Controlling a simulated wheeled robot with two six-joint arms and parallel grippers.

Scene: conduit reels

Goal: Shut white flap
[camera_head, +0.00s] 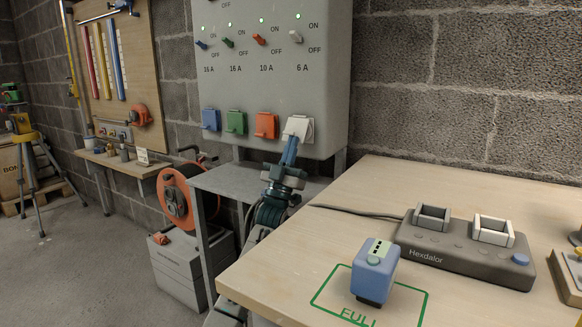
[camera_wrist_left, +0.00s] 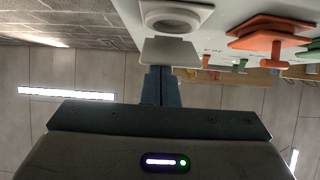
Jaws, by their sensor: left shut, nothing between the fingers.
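The white flap (camera_head: 298,126) is at the right end of a row of coloured socket covers low on the grey wall panel. In the left wrist view the white flap (camera_wrist_left: 170,50) stands open, away from the round white socket ring (camera_wrist_left: 176,17), which is uncovered. My left gripper (camera_head: 290,146) is just below and in front of the flap. Its fingers (camera_wrist_left: 160,80) are shut with nothing between them, and their tips are at or very near the flap. I cannot tell if they touch. My right gripper is not in view.
Blue (camera_head: 210,119), green (camera_head: 235,122) and orange (camera_head: 266,125) covers sit to the left of the flap. A wooden table (camera_head: 450,190) with a dark charger (camera_head: 465,252) and a blue battery (camera_head: 374,270) stands at right. An orange cable reel (camera_head: 176,197) is at lower left.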

